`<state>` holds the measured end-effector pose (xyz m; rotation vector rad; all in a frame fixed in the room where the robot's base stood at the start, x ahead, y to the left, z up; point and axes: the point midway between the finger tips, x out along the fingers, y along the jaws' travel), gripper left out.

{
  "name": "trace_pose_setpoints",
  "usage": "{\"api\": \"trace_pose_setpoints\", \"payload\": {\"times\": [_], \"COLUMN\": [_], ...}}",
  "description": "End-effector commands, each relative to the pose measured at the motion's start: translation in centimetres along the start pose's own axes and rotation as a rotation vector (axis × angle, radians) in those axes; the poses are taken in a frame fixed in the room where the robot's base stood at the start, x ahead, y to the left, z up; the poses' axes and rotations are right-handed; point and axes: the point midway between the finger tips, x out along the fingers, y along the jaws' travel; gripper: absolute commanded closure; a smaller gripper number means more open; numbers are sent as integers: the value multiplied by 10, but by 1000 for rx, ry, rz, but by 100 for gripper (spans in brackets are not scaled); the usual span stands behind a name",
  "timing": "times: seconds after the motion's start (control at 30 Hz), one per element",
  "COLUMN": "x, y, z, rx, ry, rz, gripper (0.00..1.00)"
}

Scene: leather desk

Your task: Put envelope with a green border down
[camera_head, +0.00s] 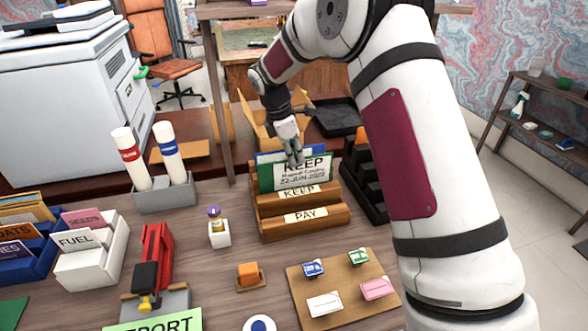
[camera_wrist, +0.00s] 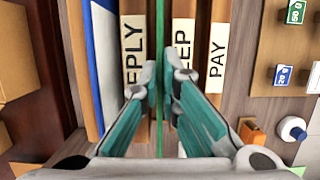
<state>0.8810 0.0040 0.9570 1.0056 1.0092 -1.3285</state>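The envelope with a green border (camera_head: 303,178) stands upright in a wooden letter rack (camera_head: 310,229). Its face reads KEEP with a date. In the wrist view it is a thin green edge (camera_wrist: 160,30), between the strips labelled REPLY (camera_wrist: 132,60) and KEEP (camera_wrist: 183,45); its lower part is hidden in the rack. My gripper (camera_head: 295,160) is at the envelope's top edge. In the wrist view my gripper (camera_wrist: 161,82) has one finger on each side of the envelope, with narrow gaps showing, so it looks slightly open around it.
A blue-edged envelope (camera_head: 275,155) stands behind it in the rack. A black tray stack (camera_head: 362,190) is close on the right. A wooden board (camera_head: 342,290) with small cards, an orange block (camera_head: 249,274) and a red stamp press (camera_head: 155,260) are in front.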

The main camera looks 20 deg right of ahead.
Motion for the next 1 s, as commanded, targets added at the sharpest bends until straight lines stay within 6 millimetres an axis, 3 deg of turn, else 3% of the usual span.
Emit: {"api": "trace_pose_setpoints", "payload": {"times": [0.3,0.7,0.8,1.0], "x": [34,40,39,39], "y": [-1,0,0,0], "z": [-10,-11,-11,-11], "rx": [-1,0,0,0], "ry": [0,0,0,0], "rz": [-3,0,0,0], "gripper": [100,100,75,75]}}
